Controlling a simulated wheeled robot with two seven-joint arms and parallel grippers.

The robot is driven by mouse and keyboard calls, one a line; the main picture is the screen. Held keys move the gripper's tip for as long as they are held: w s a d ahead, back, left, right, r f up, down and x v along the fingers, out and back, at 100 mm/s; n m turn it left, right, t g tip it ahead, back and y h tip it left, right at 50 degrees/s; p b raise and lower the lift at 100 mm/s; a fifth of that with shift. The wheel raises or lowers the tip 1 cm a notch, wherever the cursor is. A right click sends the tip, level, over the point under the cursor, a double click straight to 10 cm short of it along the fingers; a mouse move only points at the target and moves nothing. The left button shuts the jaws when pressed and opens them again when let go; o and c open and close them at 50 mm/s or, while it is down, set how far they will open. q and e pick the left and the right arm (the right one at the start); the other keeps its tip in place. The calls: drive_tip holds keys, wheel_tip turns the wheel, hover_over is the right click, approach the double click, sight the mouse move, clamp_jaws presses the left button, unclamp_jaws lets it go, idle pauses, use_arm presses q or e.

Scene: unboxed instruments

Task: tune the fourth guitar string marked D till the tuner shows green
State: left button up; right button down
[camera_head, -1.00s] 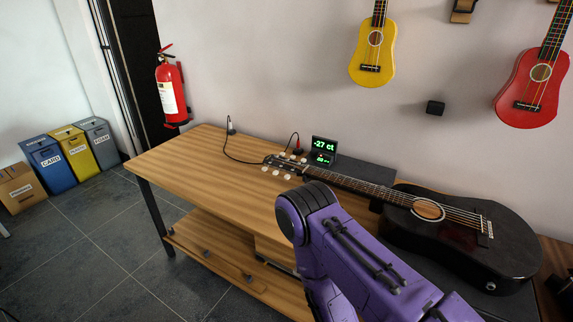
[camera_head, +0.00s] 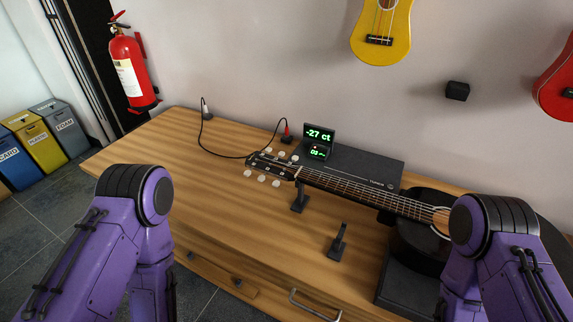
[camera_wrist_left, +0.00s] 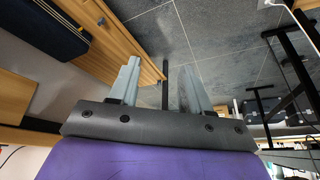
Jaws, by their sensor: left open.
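A black acoustic guitar (camera_head: 415,245) lies on the bench with its neck pointing left. Its headstock (camera_head: 270,167) has pale tuning pegs along both edges. The letter marks on the strings are too small to read. The tuner display (camera_head: 319,136) stands behind the headstock and reads -27 ct in green digits, with a second small green line and a red spot below. My left gripper (camera_wrist_left: 163,80) is open and empty in the left wrist view, pointing away from the guitar. In the head view only purple arm parts show, and neither gripper is visible.
The wooden bench (camera_head: 180,150) is clear left of the headstock. Black stands (camera_head: 338,242) rise near the neck. A fire extinguisher (camera_head: 131,75) and bins (camera_head: 40,140) are at left; a yellow ukulele (camera_head: 381,35) hangs above.

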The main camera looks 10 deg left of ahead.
use_arm(q)
drive_tip(key=w+d+r+m+t+h+b, duration=0.1)
drive_tip(key=w+r+t, duration=0.15)
drive_tip(key=w, duration=0.65)
drive_tip(key=w+r+m+t+h, duration=0.1)
drive_tip(key=w+r+t, duration=0.15)
drive_tip(key=w, duration=0.65)
drive_tip(key=m+t+h, duration=0.7)
drive_tip(key=m+t, duration=0.1)
approach(245, 175)
drive_tip(key=shift+m+h, duration=0.3)
drive_tip(key=shift+m, duration=0.2)
drive_tip(key=p+x, duration=0.2)
drive_tip(key=x, duration=0.6)
drive_tip(key=shift+f, duration=0.15)
drive_tip(key=shift+w, duration=0.35)
clamp_jaws()
